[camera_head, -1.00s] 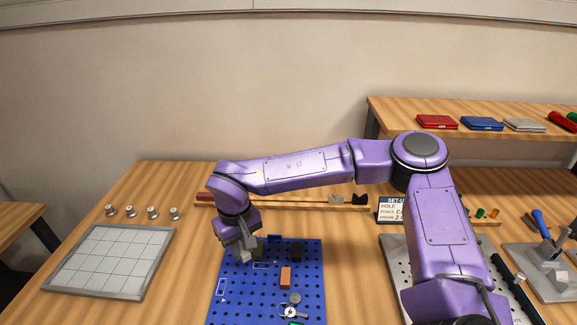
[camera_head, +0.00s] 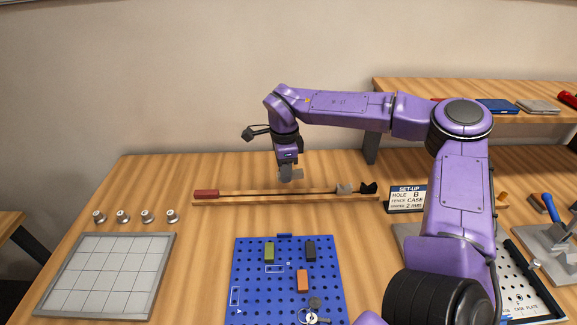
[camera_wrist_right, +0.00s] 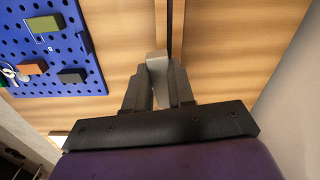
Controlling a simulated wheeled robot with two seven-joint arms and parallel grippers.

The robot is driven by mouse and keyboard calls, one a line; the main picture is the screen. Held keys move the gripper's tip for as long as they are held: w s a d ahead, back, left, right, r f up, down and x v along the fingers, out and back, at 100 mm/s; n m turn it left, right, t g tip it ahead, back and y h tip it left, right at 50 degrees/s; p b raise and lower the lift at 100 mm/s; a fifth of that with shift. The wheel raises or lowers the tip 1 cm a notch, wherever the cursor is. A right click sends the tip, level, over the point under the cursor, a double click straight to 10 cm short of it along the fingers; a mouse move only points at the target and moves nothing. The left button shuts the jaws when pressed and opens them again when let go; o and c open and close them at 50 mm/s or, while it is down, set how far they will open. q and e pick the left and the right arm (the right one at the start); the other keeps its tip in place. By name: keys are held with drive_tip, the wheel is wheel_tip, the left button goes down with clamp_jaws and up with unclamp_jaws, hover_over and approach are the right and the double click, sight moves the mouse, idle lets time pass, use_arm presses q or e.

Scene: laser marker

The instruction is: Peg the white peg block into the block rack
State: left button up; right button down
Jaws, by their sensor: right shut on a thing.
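My right gripper (camera_head: 290,177) is shut on a pale block, the white peg block (camera_head: 297,174), and holds it up behind the board, near the long wooden rail. In the right wrist view the pale block (camera_wrist_right: 157,67) sits between the fingers, its far end partly hidden. The blue perforated board, which I take as the block rack (camera_head: 250,295), lies on the table in front of the gripper. A green block (camera_head: 269,252), a dark block (camera_head: 310,251) and an orange block (camera_head: 302,281) stand on it, beside white outlines. My left gripper is not in view.
A wooden rail (camera_head: 270,198) with a red end runs behind the board. A grey gridded tray (camera_head: 105,275) and several metal knobs (camera_head: 147,216) are on the left. A set-up sign (camera_head: 407,198) stands right of the rail. Bare table lies between board and tray.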

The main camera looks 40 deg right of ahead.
drive_tip(key=shift+w+d+f+m, duration=0.7)
drive_tip(key=shift+w+f+m, duration=0.1)
drive_tip(key=shift+w+m, duration=0.15)
drive_tip(key=f+b, duration=0.3)
drive_tip(key=b, duration=0.2)
drive_tip(key=shift+s+f, duration=0.2)
drive_tip(key=shift+f, duration=0.2)
drive_tip(key=shift+s+f, duration=0.15)
drive_tip(key=shift+f, duration=0.55)
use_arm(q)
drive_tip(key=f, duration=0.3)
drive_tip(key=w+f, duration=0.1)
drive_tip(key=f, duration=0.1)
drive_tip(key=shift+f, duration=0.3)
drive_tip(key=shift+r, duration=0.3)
use_arm(e)
drive_tip(key=shift+a, duration=0.15)
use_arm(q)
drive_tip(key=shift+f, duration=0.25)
use_arm(e)
drive_tip(key=shift+f, duration=0.65)
